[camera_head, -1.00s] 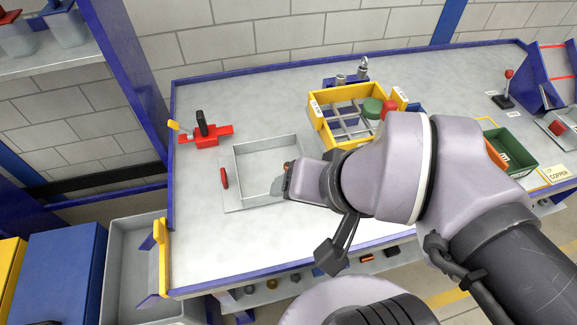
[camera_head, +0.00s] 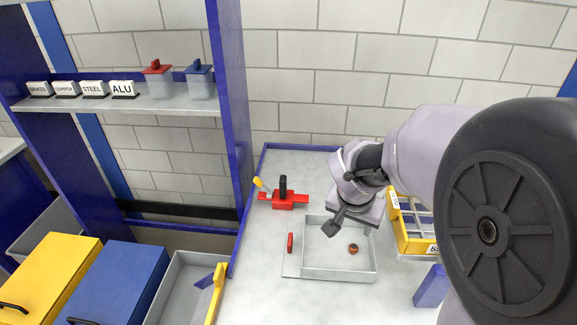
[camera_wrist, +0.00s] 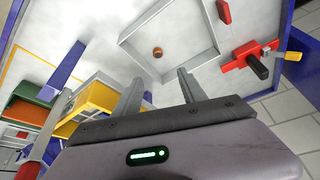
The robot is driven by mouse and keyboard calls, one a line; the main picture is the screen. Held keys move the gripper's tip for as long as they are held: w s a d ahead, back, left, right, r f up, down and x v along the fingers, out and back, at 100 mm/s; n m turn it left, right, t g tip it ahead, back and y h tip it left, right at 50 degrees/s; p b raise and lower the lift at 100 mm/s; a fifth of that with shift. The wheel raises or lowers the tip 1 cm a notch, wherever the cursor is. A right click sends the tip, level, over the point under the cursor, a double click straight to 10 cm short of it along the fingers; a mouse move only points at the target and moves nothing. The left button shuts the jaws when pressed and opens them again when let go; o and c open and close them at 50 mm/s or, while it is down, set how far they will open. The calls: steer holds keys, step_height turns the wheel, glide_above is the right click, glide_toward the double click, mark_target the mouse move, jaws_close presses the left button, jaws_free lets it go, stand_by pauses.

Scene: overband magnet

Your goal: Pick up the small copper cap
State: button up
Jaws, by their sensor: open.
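The small copper cap (camera_head: 353,248) lies inside the shallow grey tray (camera_head: 338,277) on the table. It also shows in the wrist view (camera_wrist: 158,52), near the middle of the tray floor, beyond my fingertips. My gripper (camera_wrist: 158,82) is open, with nothing between its two grey fingers. It is apart from the cap.
A red clamp (camera_head: 283,199) with a black handle stands behind the tray's left side. A red piece (camera_head: 290,243) lies by the tray's left wall. A yellow divided box (camera_head: 415,246) is at the right. Grey tray walls surround the cap.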

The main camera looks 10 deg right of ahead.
steer(key=b, duration=0.5)
glide_above(354, 247)
steer(key=s+a, duration=0.2)
steer(key=f, duration=1.1)
steer(key=shift+w+d+f, duration=0.2)
steer(key=x, duration=0.1)
steer(key=b+x, duration=0.1)
steer(key=x, duration=0.1)
steer(key=b+x, duration=0.1)
steer(key=x, duration=0.1)
steer(key=shift+s+a+f, duration=0.1)
steer(key=shift+s+f, duration=0.05)
steer(key=shift+s, duration=0.1)
steer(key=shift+w+f, duration=0.15)
steer(key=shift+c, duration=0.7)
jaws_close()
